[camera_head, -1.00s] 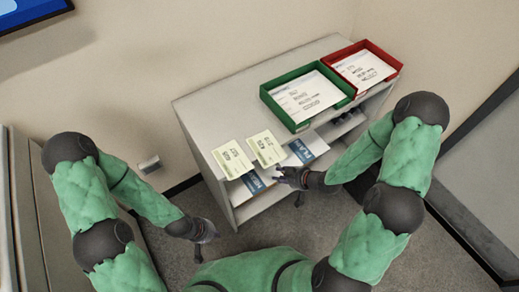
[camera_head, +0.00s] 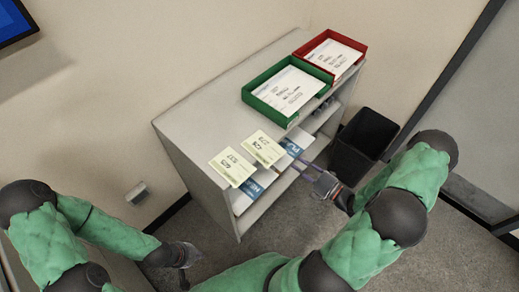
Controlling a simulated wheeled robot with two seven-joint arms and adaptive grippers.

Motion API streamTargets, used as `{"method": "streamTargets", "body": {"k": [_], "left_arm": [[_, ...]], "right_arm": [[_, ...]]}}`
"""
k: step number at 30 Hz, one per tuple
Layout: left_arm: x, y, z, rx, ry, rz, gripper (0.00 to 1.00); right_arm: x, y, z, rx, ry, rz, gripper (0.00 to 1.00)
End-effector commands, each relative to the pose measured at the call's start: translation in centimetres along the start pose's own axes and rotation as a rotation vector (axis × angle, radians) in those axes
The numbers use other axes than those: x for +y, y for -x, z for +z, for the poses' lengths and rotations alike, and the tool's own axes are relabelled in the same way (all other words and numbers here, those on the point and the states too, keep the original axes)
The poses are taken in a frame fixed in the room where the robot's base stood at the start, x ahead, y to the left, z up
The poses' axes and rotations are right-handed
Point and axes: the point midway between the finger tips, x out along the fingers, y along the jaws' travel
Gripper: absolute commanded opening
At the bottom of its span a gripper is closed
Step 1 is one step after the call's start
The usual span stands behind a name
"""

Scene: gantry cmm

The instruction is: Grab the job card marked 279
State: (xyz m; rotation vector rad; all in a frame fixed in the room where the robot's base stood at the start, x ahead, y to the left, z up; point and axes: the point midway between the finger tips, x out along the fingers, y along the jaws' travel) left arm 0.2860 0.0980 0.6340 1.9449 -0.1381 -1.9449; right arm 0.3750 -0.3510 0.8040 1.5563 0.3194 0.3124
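Two pale yellow cards lie side by side near the front edge of the grey shelf unit's top: a left card (camera_head: 231,167) and a right card (camera_head: 263,148). Both carry dark printed numbers, too small for me to read surely, so I cannot tell which is 279. My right gripper (camera_head: 299,166) is in front of the unit, to the right of the right card and apart from it. Its two thin fingers are spread, open and empty, pointing toward the shelf. My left gripper (camera_head: 188,266) hangs low at the left, away from the cards; its fingers look apart and empty.
A green tray (camera_head: 246,97) and a red tray (camera_head: 364,47), each with white papers, stand at the back right of the grey unit (camera_head: 195,118). Blue-and-white booklets (camera_head: 294,148) lie on the shelf below. A black bin (camera_head: 368,132) stands right of the unit.

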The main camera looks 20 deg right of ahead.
Motion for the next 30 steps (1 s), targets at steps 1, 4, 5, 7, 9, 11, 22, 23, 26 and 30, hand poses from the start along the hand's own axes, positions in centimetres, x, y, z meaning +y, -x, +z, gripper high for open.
{"method": "streamTargets", "body": {"k": [1, 4, 5, 7, 9, 11, 22, 23, 26, 30], "left_arm": [[0.0, -0.1, 0.0, 0.0, 0.0, 0.0, 0.0], [-0.1, -0.3, 0.0, -0.001, 0.0, 0.0, 0.0], [-0.1, -0.4, 0.0, -0.001, 0.0, 0.0, 0.0], [-0.2, -0.6, 0.0, 0.0, 0.0, 0.0, 0.0], [-0.3, -0.8, 0.0, 0.0, 0.0, 0.0, 0.0], [-0.3, -0.8, 0.0, 0.0, 0.0, 0.0, 0.0], [-0.7, -1.8, -0.1, 0.0, 0.0, 0.0, 0.0], [-0.7, -2.0, -0.1, 0.0, 0.0, 0.0, 0.0], [-0.8, -2.2, -0.1, 0.0, 0.0, 0.0, 0.0], [-0.8, -2.4, -0.1, 0.0, 0.0, 0.0, 0.0]], "right_arm": [[0.1, -0.3, -0.1, 0.005, 0.01, 0.005, 0.3], [0.1, -1.6, -0.2, 0.009, 0.013, 0.007, 0.3], [0.1, -2.0, -0.2, 0.009, 0.012, 0.007, 0.3], [0.1, -3.1, -0.2, 0.009, 0.012, 0.007, 0.3], [0.1, -4.0, -0.1, 0.008, 0.012, 0.007, 0.3], [0.1, -4.6, -0.1, 0.008, 0.012, 0.006, 0.3], [-0.4, -7.8, -0.1, 0.008, 0.01, 0.005, 0.3], [-0.5, -8.2, -0.1, 0.009, 0.01, 0.005, 0.3], [-0.4, -9.5, 0.0, 0.007, 0.011, 0.005, 0.3], [-0.3, -10.5, 0.0, 0.005, 0.009, 0.004, 0.3]]}}
